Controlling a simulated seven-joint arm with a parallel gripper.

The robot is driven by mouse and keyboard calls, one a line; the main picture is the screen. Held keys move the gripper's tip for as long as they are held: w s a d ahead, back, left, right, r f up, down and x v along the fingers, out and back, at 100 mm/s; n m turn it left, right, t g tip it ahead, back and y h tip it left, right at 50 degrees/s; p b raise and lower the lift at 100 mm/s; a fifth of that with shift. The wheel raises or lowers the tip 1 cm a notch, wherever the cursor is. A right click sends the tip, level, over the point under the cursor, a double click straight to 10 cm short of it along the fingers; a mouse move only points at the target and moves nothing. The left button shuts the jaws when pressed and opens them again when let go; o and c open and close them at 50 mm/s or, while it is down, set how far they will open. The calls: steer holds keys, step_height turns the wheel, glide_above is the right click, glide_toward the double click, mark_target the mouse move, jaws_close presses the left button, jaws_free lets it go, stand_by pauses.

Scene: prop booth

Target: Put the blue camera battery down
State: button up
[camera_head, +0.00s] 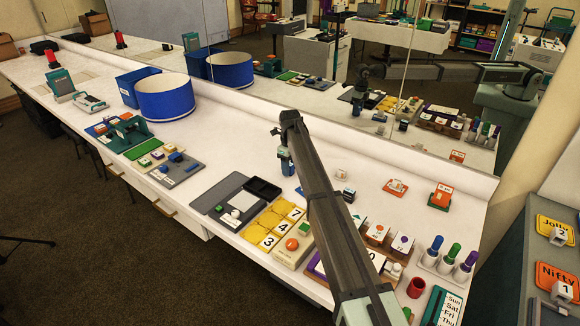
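My gripper (285,158) hangs down from the arm's far end, above the white counter (235,150) near the middle of the picture. A small blue block, which looks like the blue camera battery (288,169), is at its fingertips. The fingers appear shut on it, though they are small and partly hidden. The block is right of the black tray and near the counter's back part. I cannot tell exactly how high it is above the counter.
A grey mat with a black tray (262,188), yellow number tiles (268,240) and a wooden box (293,245) lie front of the gripper. A large blue drum (165,97) stands left. Mirrors line the back.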

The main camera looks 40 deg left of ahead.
steer(key=shift+o, duration=0.4)
steer(key=shift+r, duration=0.1)
step_height(320, 180, up, 12)
stand_by(0.4)
stand_by(0.4)
